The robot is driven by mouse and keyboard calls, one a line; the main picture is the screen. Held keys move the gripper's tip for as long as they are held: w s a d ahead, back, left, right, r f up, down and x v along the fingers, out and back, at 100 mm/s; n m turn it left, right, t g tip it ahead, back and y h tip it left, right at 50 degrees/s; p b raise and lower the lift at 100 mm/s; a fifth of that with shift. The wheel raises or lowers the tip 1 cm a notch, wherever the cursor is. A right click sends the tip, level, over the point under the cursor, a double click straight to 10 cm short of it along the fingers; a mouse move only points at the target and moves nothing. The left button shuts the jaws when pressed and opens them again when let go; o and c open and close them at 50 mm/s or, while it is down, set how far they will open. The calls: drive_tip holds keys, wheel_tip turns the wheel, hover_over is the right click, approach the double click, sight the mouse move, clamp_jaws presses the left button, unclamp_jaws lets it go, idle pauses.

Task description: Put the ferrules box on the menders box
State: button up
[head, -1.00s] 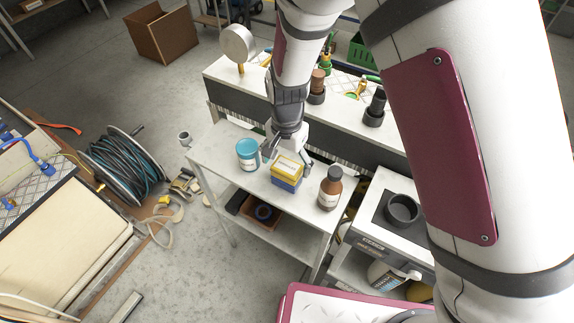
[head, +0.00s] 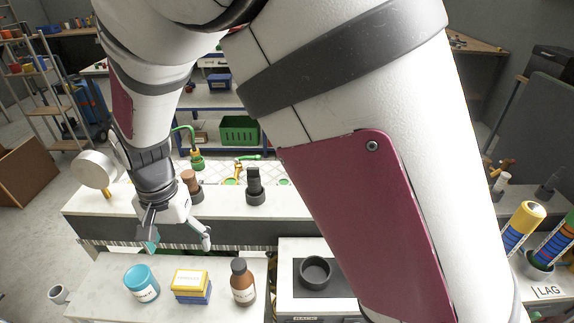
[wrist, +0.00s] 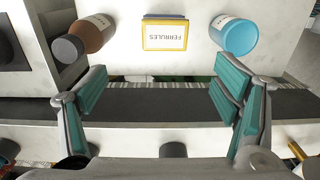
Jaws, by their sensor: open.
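The yellow ferrules box (head: 190,281) rests on a blue box (head: 193,298) on the white shelf top. The blue box's label cannot be read, so I cannot confirm that it is the menders box. In the wrist view the ferrules box (wrist: 165,35) shows its label, with only a thin blue edge (wrist: 165,16) of the lower box beyond it. My gripper (head: 178,238) is open and empty, apart from the boxes, above and behind them. Its two teal-padded fingers (wrist: 160,92) stand wide apart in the wrist view, with nothing between them.
A black cup (head: 314,272) sits further right. Behind runs a raised white bench (head: 225,205) with several fittings. The shelf top (head: 105,285) left of the jar is clear.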

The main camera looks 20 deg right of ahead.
drive_tip(key=s+d+r+n+t+y, duration=0.1)
drive_tip(key=s+d+r+t, duration=0.15)
drive_tip(key=d+r, duration=1.15)
drive_tip(key=s+d+r+n+t, duration=0.1)
drive_tip(key=s+d+r, duration=0.2)
drive_tip(key=s+d, duration=0.3)
drive_tip(key=s+d+r+n+t+h, duration=0.1)
drive_tip(key=s+d+r+t, duration=0.1)
drive_tip(key=s+d, duration=0.4)
drive_tip(key=shift+s+d+r+n, duration=0.35)
drive_tip(key=shift+s+r, duration=0.35)
drive_tip(key=shift+r, duration=0.2)
